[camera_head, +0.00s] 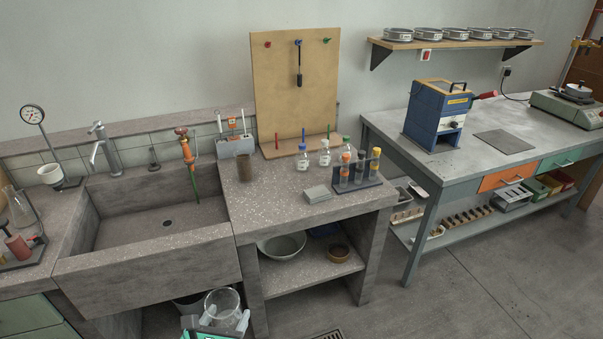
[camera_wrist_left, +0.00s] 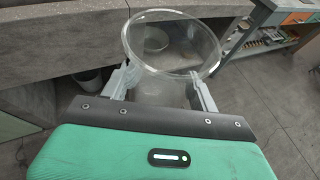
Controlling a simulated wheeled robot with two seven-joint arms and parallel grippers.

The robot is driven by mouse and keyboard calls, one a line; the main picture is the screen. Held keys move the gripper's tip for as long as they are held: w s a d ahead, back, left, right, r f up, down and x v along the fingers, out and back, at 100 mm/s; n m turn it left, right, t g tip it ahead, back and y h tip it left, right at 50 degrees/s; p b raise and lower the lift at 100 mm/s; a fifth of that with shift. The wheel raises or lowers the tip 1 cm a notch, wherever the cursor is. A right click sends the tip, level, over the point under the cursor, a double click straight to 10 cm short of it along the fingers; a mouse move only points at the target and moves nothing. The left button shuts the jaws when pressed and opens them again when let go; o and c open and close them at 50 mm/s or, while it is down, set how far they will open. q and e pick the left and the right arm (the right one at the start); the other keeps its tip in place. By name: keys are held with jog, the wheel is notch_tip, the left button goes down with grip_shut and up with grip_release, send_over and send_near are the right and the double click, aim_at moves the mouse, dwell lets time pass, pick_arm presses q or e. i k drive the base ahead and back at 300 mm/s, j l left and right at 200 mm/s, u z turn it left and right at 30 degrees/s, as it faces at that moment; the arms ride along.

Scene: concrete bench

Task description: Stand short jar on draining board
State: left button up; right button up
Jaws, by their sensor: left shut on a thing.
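A short, clear glass jar (camera_head: 222,300) is held low in front of the sink unit, near the bottom of the head view. Its wide round mouth faces up. In the left wrist view the jar (camera_wrist_left: 172,42) sits between the two grey fingers of my left gripper (camera_wrist_left: 165,80), which is shut on it. In the head view the left gripper (camera_head: 218,326) is cut by the bottom edge. The speckled grey slab right of the sink, which looks like the draining board (camera_head: 265,205), is higher and farther back, apart from the jar. My right gripper does not show.
The sink (camera_head: 165,222) has a tall front wall. The slab's front-left part is clear. A bowl (camera_head: 282,246) sits on the lower shelf.

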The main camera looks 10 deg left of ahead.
aim_at(273, 200)
jog(key=i+l+u, duration=0.25)
jog(key=i+l, duration=0.3)
jog(key=i+l+u, duration=0.15)
jog(key=l, duration=0.25)
jog(key=i+l+u, duration=0.15)
jog(key=i+l, duration=0.15)
jog(key=i+l+u, duration=0.1)
jog(key=l, duration=0.35)
jog(key=i+l+u, duration=0.15)
jog(key=i+l, duration=0.15)
jog(key=l, duration=0.1)
